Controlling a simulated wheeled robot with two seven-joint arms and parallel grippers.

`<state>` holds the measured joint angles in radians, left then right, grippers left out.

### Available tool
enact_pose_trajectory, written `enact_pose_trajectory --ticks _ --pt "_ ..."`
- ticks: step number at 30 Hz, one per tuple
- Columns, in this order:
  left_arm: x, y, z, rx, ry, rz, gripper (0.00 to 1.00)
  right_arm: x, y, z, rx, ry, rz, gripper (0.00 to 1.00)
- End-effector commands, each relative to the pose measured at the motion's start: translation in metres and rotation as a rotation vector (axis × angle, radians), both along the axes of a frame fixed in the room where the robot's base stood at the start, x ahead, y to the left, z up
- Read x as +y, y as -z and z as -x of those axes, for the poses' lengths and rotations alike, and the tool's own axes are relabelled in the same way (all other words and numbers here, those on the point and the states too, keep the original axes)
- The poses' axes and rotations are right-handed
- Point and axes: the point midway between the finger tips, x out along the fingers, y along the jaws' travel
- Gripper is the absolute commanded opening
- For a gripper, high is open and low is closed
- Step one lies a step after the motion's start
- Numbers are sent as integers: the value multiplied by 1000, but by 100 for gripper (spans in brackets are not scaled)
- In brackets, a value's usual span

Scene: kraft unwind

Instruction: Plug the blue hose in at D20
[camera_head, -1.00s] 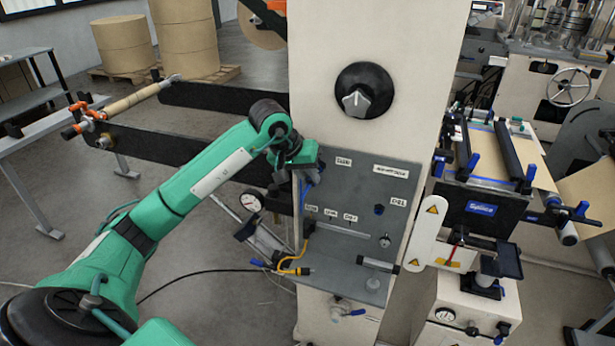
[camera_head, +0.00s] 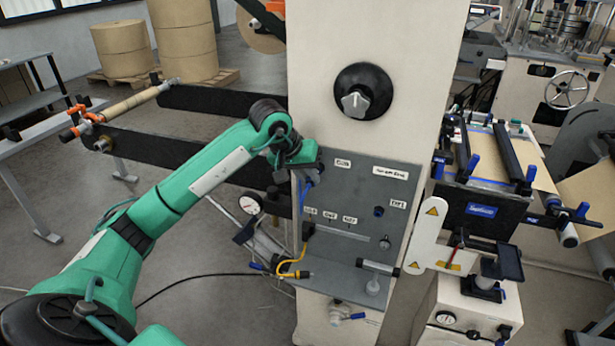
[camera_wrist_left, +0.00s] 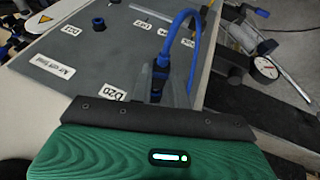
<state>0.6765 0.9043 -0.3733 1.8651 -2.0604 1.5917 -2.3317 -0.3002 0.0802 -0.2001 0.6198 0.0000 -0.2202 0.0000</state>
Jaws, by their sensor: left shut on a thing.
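The D20 label (camera_head: 342,163) is on the upper part of the grey panel (camera_head: 350,250). In the left wrist view the D20 label (camera_wrist_left: 113,92) lies just left of the blue hose's connector. The blue hose (camera_head: 307,188) hangs at the panel's left side. In the left wrist view the blue hose (camera_wrist_left: 194,48) arcs up and over from that connector (camera_wrist_left: 158,82). My left gripper (camera_head: 303,168) is shut on the hose end, close to the panel near D20. My right gripper is not in view.
A blue port (camera_head: 379,211) sits beside the D21 label (camera_head: 398,203). A yellow hose (camera_head: 291,267) hangs at the panel's lower left. A pressure gauge (camera_head: 250,204) stands left of the panel.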

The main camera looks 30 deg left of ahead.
Motion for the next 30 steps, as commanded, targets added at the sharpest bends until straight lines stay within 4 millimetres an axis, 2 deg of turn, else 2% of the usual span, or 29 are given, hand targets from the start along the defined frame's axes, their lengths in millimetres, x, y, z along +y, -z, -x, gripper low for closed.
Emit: enact_pose_trajectory --ticks 30 --pt "1 0 -5 -1 0 0 0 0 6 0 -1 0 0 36"
